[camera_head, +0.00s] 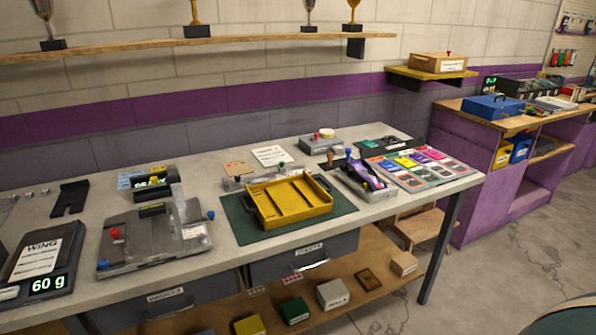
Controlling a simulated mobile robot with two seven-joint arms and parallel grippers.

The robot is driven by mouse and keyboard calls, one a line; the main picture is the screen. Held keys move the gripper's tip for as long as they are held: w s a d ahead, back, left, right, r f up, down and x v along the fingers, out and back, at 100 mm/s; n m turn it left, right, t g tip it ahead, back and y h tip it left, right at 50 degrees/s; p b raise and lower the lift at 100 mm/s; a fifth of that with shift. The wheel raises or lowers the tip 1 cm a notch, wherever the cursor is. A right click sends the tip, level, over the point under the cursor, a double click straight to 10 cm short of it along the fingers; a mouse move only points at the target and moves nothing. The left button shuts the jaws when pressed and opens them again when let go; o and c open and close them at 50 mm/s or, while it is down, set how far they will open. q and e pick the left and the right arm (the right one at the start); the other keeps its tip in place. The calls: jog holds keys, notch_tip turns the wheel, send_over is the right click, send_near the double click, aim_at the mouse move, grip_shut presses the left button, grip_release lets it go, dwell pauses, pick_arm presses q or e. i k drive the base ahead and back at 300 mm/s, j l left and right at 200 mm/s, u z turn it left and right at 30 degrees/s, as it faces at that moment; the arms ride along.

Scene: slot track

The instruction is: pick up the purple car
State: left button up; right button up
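The purple car (369,178) appears to be the small dark purple body on a grey block-like stand (377,194), near the front right part of the workbench. It lies just right of the yellow tray and left of the board of coloured cards. A blue knob and a brown-handled item stand close behind it. Its details are too small to make out. Neither of my grippers is in view.
The yellow tray (329,208) sits on a green mat (243,229) mid-bench. A grey fixture with red and blue knobs (150,243) and a scale reading 60 g (45,262) stand left. The card board (468,171) is right. Trophies stand on the wall shelf (270,38).

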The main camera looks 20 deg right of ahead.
aim_at(359, 169)
jog(key=l+u, duration=1.1)
jog(key=l, duration=0.2)
jog(key=k+l+u, duration=0.2)
jog(key=l, duration=0.15)
jog(key=l+u, duration=0.15)
jog(key=l, duration=0.2)
jog(key=k+l, duration=0.1)
jog(key=l, duration=0.25)
jog(key=k+l+u, duration=0.15)
jog(key=l, duration=0.2)
jog(key=k+l, duration=0.1)
jog(key=l, duration=0.25)
